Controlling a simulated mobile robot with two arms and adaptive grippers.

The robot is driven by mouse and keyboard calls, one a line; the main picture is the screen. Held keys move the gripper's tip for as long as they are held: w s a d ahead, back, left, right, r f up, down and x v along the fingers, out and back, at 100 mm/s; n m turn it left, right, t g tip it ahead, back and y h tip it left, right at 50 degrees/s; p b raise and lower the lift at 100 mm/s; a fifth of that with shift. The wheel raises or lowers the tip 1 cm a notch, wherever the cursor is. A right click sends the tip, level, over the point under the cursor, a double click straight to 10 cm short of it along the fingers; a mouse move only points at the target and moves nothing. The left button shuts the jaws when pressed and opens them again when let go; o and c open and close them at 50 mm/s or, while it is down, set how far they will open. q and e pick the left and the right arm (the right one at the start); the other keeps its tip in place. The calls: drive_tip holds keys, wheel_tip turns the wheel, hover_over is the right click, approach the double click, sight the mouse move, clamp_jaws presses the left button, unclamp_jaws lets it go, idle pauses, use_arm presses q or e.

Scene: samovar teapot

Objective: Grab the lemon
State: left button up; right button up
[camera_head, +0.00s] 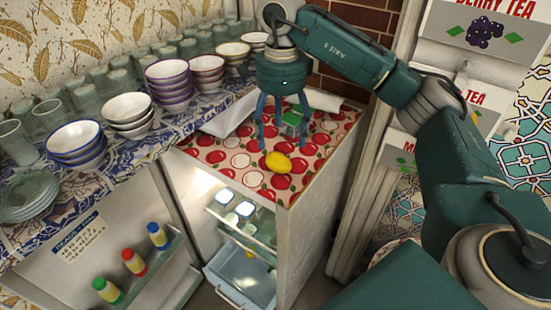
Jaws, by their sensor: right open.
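The yellow lemon (278,162) lies on the red apple-pattern cloth (215,148) on top of the small fridge, near the cloth's front part. My right gripper (282,145) points down over the cloth, just behind the lemon in the picture. Its fingers are spread and the lemon is not between them. I cannot tell how high the fingertips are above the cloth. My left gripper is not in view.
A green object (293,118) stands behind the fingers. The fridge door (110,225) hangs open, with several bottles on its shelf. Stacked bowls (168,83), glasses (49,110) and plates (28,195) crowd the counter at left. Tea boxes (484,25) stand at right.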

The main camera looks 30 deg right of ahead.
sight(280, 155)
drive_tip(key=shift+s+f+p, duration=0.2)
drive_tip(key=shift+f+p, duration=0.15)
drive_tip(key=shift+f, duration=0.9)
drive_tip(key=shift+w+f+p, duration=0.1)
drive_tip(key=shift+f+p, duration=0.2)
drive_tip(key=shift+f, duration=0.1)
wheel_tip(280, 155, down, 4)
drive_tip(key=shift+a+f+p, duration=0.1)
drive_tip(key=shift+p, duration=0.9)
drive_tip(key=shift+f, duration=0.15)
drive_tip(key=c, duration=0.9)
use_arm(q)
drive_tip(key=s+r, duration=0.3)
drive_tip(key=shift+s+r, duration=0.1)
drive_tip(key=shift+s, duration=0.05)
use_arm(e)
drive_tip(key=c, duration=0.4)
